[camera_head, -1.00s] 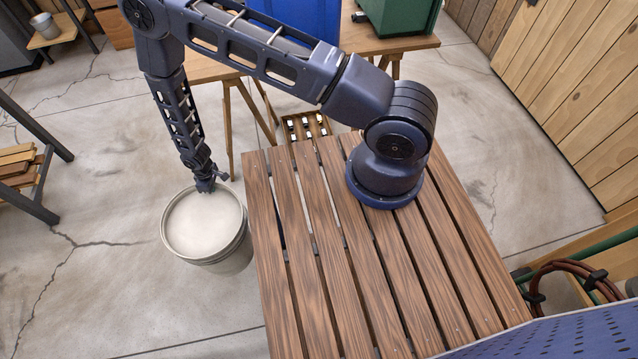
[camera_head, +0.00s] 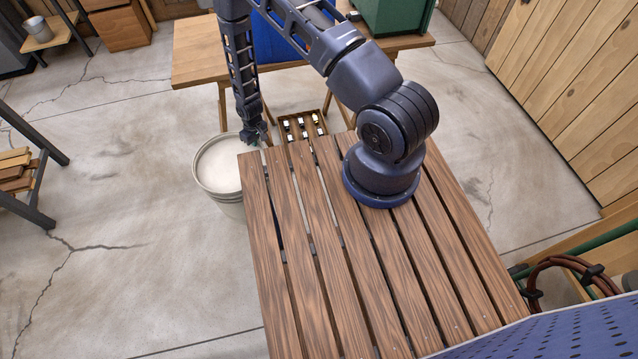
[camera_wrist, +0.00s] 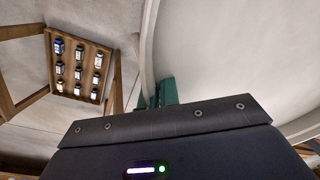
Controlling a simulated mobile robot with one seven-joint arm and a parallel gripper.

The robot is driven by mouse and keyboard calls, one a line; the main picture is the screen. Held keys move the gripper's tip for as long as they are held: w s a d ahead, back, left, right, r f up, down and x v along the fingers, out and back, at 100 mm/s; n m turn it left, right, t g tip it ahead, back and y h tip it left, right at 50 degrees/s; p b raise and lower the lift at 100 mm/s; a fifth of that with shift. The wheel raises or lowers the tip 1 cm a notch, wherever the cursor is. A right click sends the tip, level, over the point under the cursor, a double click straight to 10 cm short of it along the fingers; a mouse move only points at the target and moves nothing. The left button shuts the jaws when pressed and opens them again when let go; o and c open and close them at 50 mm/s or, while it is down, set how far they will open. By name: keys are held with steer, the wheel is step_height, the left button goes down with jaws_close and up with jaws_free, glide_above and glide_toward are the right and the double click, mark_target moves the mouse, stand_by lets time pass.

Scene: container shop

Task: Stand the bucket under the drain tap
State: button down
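A pale grey bucket (camera_head: 214,206) is upright beside the left edge of my slatted deck in the head view. Its pale inside faces up. My gripper (camera_head: 252,140) is at its far right rim. In the wrist view, the green fingertips (camera_wrist: 157,94) sit on either side of the bucket's rim (camera_wrist: 148,45) and look shut on it. The pale inside fills the right of that view. I cannot tell if the bucket touches the floor. The drain tap does not show; a blue container (camera_head: 272,42) and a green container (camera_head: 395,14) stand on the table, partly cut off.
The wooden table (camera_head: 195,66) stands beyond the bucket on trestle legs. A tray of small bottles (camera_head: 284,117) is near its legs, also in the wrist view (camera_wrist: 79,68). A shelf with wood pieces (camera_head: 15,172) is at the left. The floor (camera_head: 130,230) left of the bucket is clear.

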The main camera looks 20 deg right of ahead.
steer(key=w+d+m, duration=0.2)
steer(key=d, duration=1.2)
steer(key=w+d+f+m, duration=0.1)
steer(key=w+d+m, duration=0.15)
steer(key=d, duration=1.15)
steer(key=w+d+m, duration=0.2)
steer(key=d+m, duration=0.1)
steer(key=d, duration=1.2)
step_height(320, 180, down, 20)
steer(key=shift+w+a+t, duration=0.15)
steer(key=shift+a+t, duration=0.05)
steer(key=shift+t, duration=0.1)
steer(key=shift+f, duration=0.15)
steer(key=c, duration=2)
jaws_free()
steer(key=o, duration=0.4)
steer(key=shift+c, duration=0.2)
